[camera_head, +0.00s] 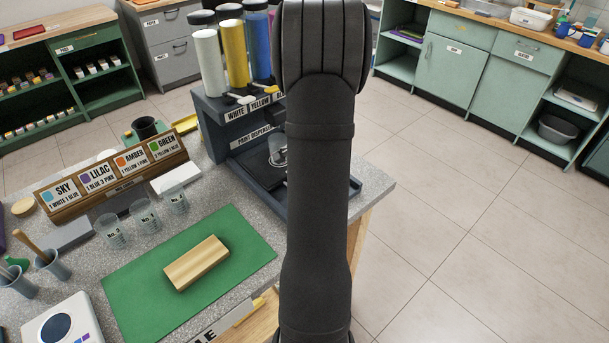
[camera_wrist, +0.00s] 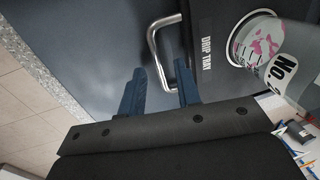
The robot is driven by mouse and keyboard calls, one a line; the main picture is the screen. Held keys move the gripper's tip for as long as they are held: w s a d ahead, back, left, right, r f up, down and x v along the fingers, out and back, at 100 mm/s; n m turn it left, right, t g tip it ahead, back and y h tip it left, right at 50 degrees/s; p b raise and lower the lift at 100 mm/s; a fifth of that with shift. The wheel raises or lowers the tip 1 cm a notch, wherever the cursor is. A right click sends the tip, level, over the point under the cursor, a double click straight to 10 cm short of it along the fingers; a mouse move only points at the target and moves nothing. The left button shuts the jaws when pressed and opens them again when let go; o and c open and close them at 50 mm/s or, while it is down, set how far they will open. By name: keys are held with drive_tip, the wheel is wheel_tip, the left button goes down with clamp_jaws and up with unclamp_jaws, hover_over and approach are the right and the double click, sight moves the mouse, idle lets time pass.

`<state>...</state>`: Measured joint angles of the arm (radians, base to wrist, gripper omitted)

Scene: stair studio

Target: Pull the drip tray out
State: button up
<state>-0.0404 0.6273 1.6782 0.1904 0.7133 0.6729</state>
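The drip tray (camera_wrist: 203,20) is a dark tray with a white "DRIP TRAY" label and a bent silver handle (camera_wrist: 157,58) on its front. My gripper (camera_wrist: 160,82) is open. Its two blue fingers are apart, and the handle's near end appears between or just beyond their tips; I cannot tell whether they touch it. A clear cup (camera_wrist: 297,70) with pink marks and a "No." label is by a round ring on the tray. In the head view, the paint dispenser (camera_head: 207,115) is partly hidden by my arm, which also hides my gripper and the handle.
Three labelled cups (camera_head: 145,217), a colour-card rack (camera_head: 115,182) and a wooden block on a green mat (camera_head: 140,285) share the speckled worktop (camera_head: 375,185). The worktop's right edge is near the dispenser, with open tiled floor (camera_head: 470,230) beyond.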

drive_tip(key=shift+f, duration=0.3)
clamp_jaws()
drive_tip(key=shift+d, duration=0.1)
drive_tip(key=s+d, duration=1)
drive_tip(key=shift+s+d, duration=0.25)
drive_tip(key=shift+s, duration=0.05)
